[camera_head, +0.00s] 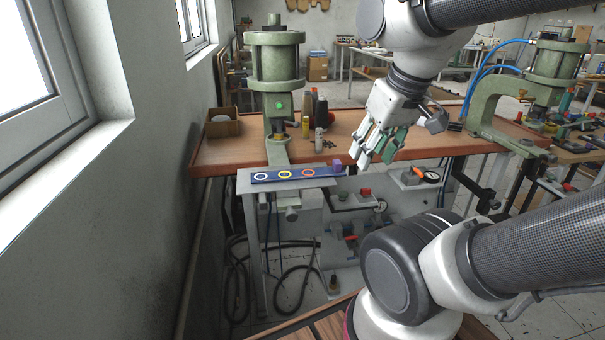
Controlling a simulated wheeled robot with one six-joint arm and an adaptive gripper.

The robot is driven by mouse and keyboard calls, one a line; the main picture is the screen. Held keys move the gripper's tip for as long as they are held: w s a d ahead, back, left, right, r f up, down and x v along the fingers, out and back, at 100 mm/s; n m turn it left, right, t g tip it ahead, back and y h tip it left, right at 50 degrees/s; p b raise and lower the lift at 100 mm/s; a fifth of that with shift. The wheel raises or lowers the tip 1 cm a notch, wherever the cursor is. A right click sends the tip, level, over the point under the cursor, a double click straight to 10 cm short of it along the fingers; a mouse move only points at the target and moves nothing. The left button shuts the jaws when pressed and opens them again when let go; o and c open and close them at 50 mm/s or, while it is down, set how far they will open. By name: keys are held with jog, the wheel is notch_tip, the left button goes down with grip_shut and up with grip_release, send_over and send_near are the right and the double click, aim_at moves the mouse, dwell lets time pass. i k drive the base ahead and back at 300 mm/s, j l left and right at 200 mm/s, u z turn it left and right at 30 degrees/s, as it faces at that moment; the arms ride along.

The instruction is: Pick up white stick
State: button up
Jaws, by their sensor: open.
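A small whitish upright stick (318,141) stands on the brown workbench (230,151), to the right of the left green press. It is small in the picture, and I cannot be sure that it is the white stick. A yellow upright piece (306,127) and dark bottles (320,110) stand close to it. My gripper (374,156) points downward to the right of these pieces, in front of the bench. Its fingers are apart, and nothing shows between them.
The left green press (277,55) and the right green press (555,65) stand on the bench. A blue strip (270,177) with white, yellow and orange rings lies on a ledge in front, with a purple block (336,165) at its right end. A brown box (222,124) sits at left.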

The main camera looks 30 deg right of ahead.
aim_at(319, 131)
jog(key=i+l+z, duration=0.25)
jog(key=i, duration=0.2)
jog(key=i+z, duration=0.3)
jog(key=i, duration=0.2)
